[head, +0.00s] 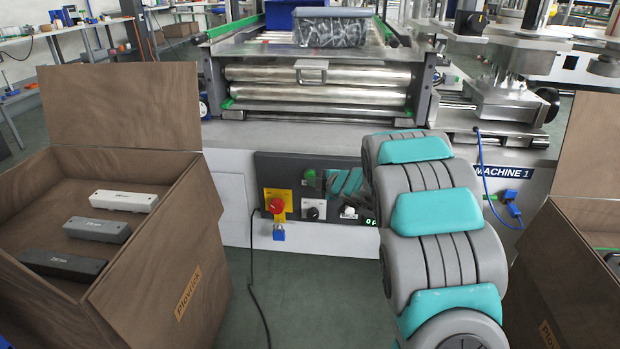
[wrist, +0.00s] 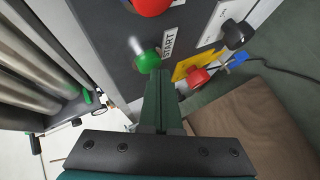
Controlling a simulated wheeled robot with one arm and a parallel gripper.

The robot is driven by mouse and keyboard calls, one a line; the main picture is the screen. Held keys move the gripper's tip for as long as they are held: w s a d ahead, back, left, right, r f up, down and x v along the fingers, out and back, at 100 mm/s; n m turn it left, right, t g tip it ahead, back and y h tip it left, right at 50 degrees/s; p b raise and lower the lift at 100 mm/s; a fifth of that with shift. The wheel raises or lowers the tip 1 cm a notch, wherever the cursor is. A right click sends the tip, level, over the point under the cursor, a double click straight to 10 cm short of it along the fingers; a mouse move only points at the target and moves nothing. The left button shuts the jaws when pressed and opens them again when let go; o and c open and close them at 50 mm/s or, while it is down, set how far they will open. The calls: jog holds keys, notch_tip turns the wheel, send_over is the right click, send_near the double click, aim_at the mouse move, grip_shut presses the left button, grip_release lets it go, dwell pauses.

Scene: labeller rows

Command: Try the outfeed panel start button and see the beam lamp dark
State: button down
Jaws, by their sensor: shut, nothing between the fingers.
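The outfeed panel (head: 291,166) is a dark box on the front of the machine under the rollers. Its green start button (head: 309,176) is at the upper middle; in the wrist view the green button (wrist: 148,62) sits beside a START label (wrist: 169,40). My gripper (head: 328,182) is shut and empty in front of the panel. In the wrist view my gripper's fingertips (wrist: 160,74) are right at the button's edge; I cannot tell whether they touch. My arm hides part of the panel's right side. I cannot make out a beam lamp in either view.
A red emergency stop (head: 276,205) on a yellow plate, a blue padlock (head: 279,233) and a black selector knob (head: 313,213) are close by. An open brown crate (head: 198,245) holding labelled bars stands left; another crate (head: 545,265) stands right.

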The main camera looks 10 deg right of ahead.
jog(key=shift+w+d, duration=0.1)
jog(key=shift+w, duration=0.1)
jog(key=shift+s, duration=0.1)
dwell(0.4)
jog(key=shift+s+a+b, duration=0.3)
jog(key=shift+s+b, duration=0.1)
jog(key=shift+s, duration=0.4)
jog(key=s, duration=0.1)
jog(key=s+a+b, duration=0.1)
jog(key=s, duration=0.1)
jog(key=s+b, duration=0.1)
jog(key=shift+s+a, duration=0.25)
jog(key=shift+s, duration=0.15)
dwell(0.4)
